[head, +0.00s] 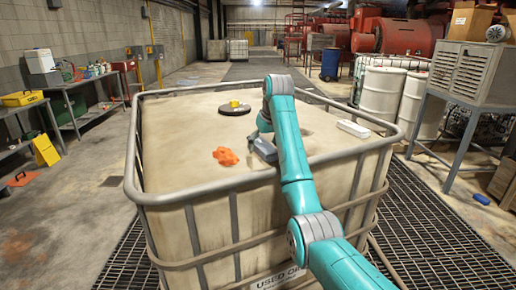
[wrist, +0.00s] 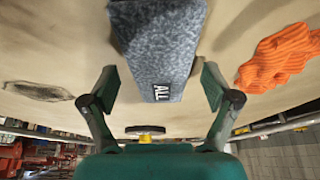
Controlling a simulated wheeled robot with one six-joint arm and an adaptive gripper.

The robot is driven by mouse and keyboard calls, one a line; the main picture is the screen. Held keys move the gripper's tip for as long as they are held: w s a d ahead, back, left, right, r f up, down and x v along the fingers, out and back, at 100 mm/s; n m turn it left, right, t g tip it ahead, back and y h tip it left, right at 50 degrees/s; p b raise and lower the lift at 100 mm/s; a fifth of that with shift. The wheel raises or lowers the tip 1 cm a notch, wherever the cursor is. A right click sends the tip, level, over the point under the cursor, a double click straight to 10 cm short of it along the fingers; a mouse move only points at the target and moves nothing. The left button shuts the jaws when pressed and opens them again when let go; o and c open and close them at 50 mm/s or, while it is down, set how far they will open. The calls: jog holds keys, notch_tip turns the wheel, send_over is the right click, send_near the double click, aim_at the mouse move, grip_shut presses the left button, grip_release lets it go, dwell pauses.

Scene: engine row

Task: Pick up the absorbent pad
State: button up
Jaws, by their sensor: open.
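My gripper (wrist: 158,84) is open, with one finger on each side of the pad's labelled end. Gaps show between the fingers and the pad. I cannot tell how far above the tank top the fingertips are.
A crumpled orange rag (head: 226,156) lies just left of the pad, also in the wrist view (wrist: 280,58). A black lid with a yellow cap (head: 235,107) sits behind. A white object (head: 353,129) lies right. A raised grey rail (head: 205,188) rings the tank top.

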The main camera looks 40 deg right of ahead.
aim_at(263, 145)
jog(key=shift+f, duration=0.1)
jog(key=c, duration=1.1)
jog(key=shift+a, duration=0.1)
jog(key=shift+c, duration=0.2)
notch_tip(263, 145, up, 10)
